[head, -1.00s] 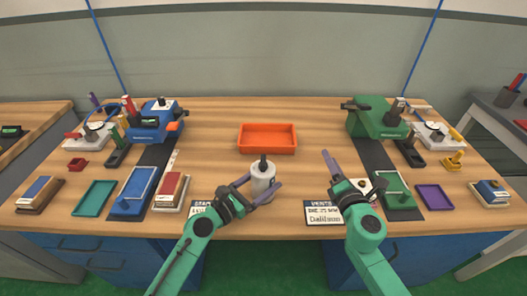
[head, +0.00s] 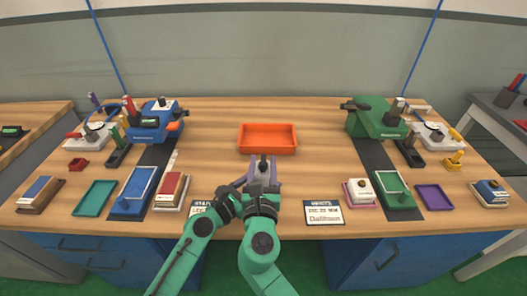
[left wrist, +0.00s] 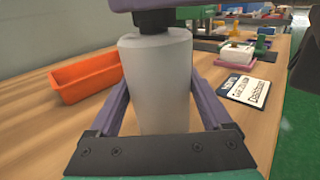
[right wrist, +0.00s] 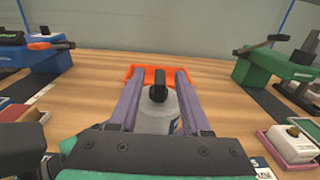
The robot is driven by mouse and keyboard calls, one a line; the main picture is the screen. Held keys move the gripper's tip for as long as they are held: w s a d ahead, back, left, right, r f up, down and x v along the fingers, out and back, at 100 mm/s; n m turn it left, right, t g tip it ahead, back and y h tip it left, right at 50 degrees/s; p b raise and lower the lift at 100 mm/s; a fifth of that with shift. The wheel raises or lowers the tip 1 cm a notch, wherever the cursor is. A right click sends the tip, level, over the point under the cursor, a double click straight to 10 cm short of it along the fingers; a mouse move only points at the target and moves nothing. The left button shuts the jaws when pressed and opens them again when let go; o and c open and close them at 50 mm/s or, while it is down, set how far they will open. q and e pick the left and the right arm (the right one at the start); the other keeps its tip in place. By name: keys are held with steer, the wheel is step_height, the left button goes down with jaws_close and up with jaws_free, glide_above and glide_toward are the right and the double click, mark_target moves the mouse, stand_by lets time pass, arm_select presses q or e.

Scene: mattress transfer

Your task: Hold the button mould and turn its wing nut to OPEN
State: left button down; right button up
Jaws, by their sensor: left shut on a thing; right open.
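The button mould (left wrist: 156,80) is a pale grey upright cylinder, seen large in the left wrist view. My left gripper (left wrist: 158,98) is shut on its sides. The black wing nut (right wrist: 158,94) stands up on top of the mould, seen from above in the right wrist view. My right gripper (right wrist: 158,80) is open above the mould, its purple fingers on either side of the nut with gaps visible. In the head view my right gripper (head: 263,168) hides most of the mould. I see no readable OPEN mark.
An orange tray (head: 267,139) lies just behind the mould. A white label card (head: 323,213) lies to the right at the front edge. A blue machine (head: 156,122) and a green machine (head: 376,120) stand further back at the sides.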

mark_target(263, 155)
arm_select(q)
steer(key=shift+r, duration=0.1)
arm_select(e)
steer(key=w, duration=0.5)
steer(key=shift+d, duration=0.1)
steer(key=shift+s, duration=0.1)
jaws_close()
